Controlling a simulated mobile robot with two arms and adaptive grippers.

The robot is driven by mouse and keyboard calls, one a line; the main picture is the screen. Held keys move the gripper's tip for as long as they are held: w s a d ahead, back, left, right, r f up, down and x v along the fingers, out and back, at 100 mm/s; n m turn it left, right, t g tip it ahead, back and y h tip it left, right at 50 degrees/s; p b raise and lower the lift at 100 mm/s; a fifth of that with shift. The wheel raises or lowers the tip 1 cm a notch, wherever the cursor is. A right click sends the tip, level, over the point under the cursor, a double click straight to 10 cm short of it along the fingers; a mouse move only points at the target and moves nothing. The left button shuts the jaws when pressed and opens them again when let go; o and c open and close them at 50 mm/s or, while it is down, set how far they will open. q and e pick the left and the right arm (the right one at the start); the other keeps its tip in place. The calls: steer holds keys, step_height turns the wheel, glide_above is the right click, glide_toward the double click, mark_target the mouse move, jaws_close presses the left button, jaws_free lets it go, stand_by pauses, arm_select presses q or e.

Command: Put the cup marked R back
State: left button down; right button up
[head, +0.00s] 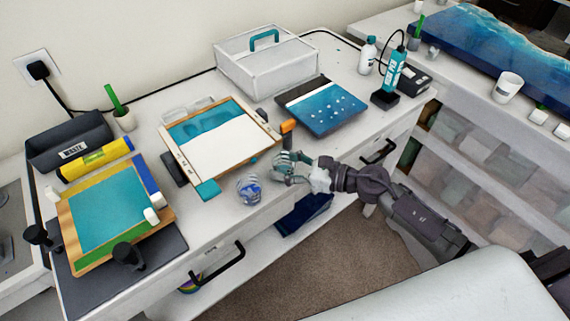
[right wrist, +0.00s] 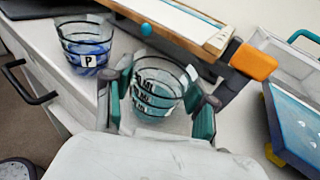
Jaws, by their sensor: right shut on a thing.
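My right gripper (head: 292,168) is at the front edge of the white desk. In the right wrist view its teal-padded fingers (right wrist: 161,90) are shut around a clear cup (right wrist: 158,88) with dark bands. In the head view that cup is mostly hidden by the fingers. A second clear cup marked P (right wrist: 86,48), with blue contents, stands to the left on the desk; it also shows in the head view (head: 250,190). My left gripper is not in view.
A wooden frame (head: 182,177) with a white and teal panel lies behind the cups. An orange-handled tool (head: 287,127) is close behind my gripper. A blue panel (head: 322,108) and a white box (head: 262,75) are farther back. Drawer handles (head: 222,268) stick out in front.

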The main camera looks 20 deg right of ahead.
steer(key=shift+f, duration=0.2)
steer(key=o, duration=1.2)
steer(key=shift+r, duration=0.1)
steer(key=shift+r, duration=0.25)
steer(key=shift+b+v, duration=1.95)
steer(key=shift+v, duration=4.1)
steer(key=shift+f, duration=0.1)
